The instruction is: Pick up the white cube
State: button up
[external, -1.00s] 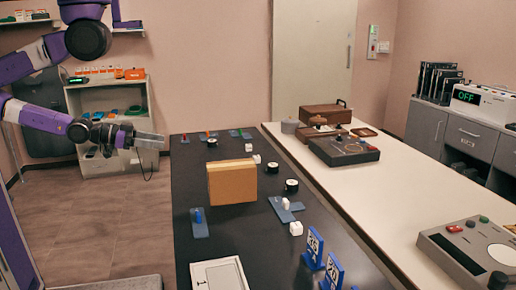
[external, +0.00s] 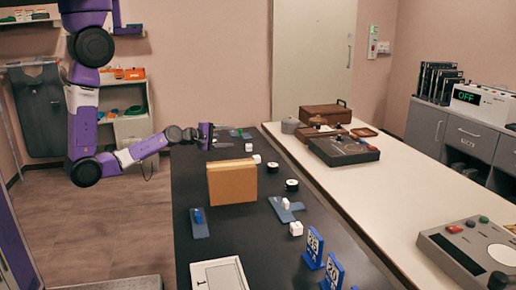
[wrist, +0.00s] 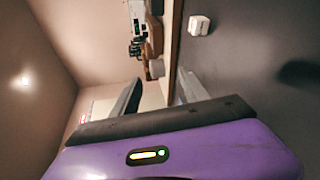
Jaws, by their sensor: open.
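Small white cubes stand on the dark table (external: 240,232). One white cube (external: 295,229) is near the right edge, in front of a blue plate. Another white cube (external: 256,158) is farther back, behind the cardboard box. My gripper (external: 208,136) is open and empty over the far left part of the table, with its fingers (wrist: 158,95) apart in the wrist view. A white cube (wrist: 199,25) shows at the top of the wrist view, away from the fingers. I cannot tell which cube that is.
A cardboard box (external: 232,183) stands mid-table. Black round items (external: 291,185), blue plates (external: 199,224), blue numbered stands (external: 313,247) and a white tray (external: 220,275) are around it. A long white counter (external: 400,195) with devices runs along the right.

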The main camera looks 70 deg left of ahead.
aim_at(254, 157)
jog(key=w+f+n+h, duration=0.1)
jog(key=n, duration=0.2)
jog(key=w+d+f+n+h, duration=0.1)
jog(key=w+f+n+h, duration=0.1)
jog(key=n, duration=0.2)
jog(key=w+d+f+n+g+h, duration=0.1)
jog(key=f+n, duration=0.1)
jog(key=n, duration=0.1)
jog(key=shift+w+d+n, duration=0.1)
jog(key=shift+w+n, duration=0.1)
jog(key=shift+n, duration=0.2)
jog(key=shift+s+d+f+n+h, duration=0.1)
jog(key=shift+d+f+n+h, duration=0.1)
jog(key=shift+d+n+h, duration=0.45)
jog(key=shift+a+n+y+x, duration=0.15)
jog(key=shift+x, duration=0.55)
jog(key=shift+a+n+y+x, duration=0.1)
jog(key=shift+x, duration=0.55)
jog(key=w+f, duration=0.1)
jog(key=w, duration=0.1)
jog(key=w+f, duration=0.2)
jog(key=shift+w+d, duration=0.15)
jog(key=shift+d, duration=0.05)
grip_shut()
